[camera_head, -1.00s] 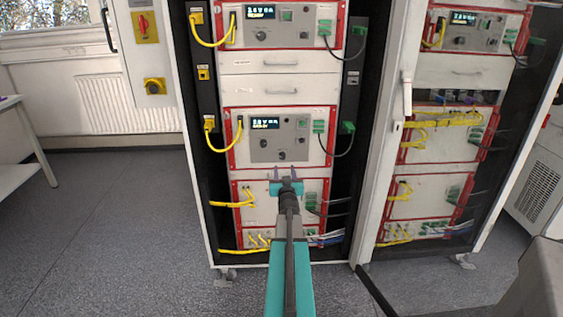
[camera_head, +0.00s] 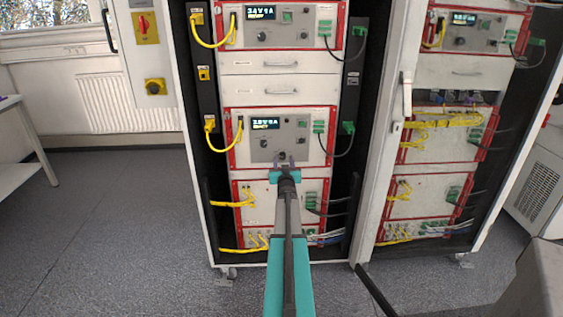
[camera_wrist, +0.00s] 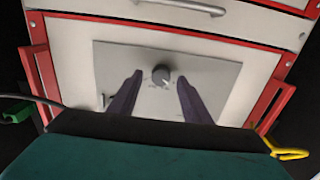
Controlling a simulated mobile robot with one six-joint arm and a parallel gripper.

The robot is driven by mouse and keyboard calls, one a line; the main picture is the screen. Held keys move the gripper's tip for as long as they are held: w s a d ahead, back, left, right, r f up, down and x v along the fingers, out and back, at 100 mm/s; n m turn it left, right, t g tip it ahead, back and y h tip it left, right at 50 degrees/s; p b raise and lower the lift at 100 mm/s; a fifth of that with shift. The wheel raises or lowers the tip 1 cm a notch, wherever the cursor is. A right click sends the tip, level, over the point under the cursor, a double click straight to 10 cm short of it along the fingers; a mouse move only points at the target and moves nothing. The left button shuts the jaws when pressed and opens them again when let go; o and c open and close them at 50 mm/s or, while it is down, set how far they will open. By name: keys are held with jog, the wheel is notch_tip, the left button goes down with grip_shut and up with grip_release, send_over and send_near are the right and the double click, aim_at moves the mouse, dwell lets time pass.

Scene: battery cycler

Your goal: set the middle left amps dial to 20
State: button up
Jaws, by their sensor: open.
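The middle unit in the left rack has a grey control plate with two dark round dials. The lower dial (camera_head: 282,155) is just beyond my gripper (camera_head: 285,159) in the head view, partly hidden by its fingers. In the wrist view this dial (camera_wrist: 161,75) is a dark knob with a pale mark toward its lower right, between the two fingertips of my gripper (camera_wrist: 160,79). The fingers are apart; contact with the dial cannot be told. The unit's display (camera_head: 265,123) is lit, but its digits are too small to read surely.
The other dial (camera_head: 264,143) sits up and left on the plate. Yellow cables (camera_head: 225,141) hang left of the unit and a dark cable (camera_head: 343,150) loops at its right. A drawer handle (camera_wrist: 180,6) shows at the wrist view's top. The open rack door stands right.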

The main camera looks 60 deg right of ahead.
jog(key=shift+w+d, duration=0.4)
jog(key=shift+d, duration=0.15)
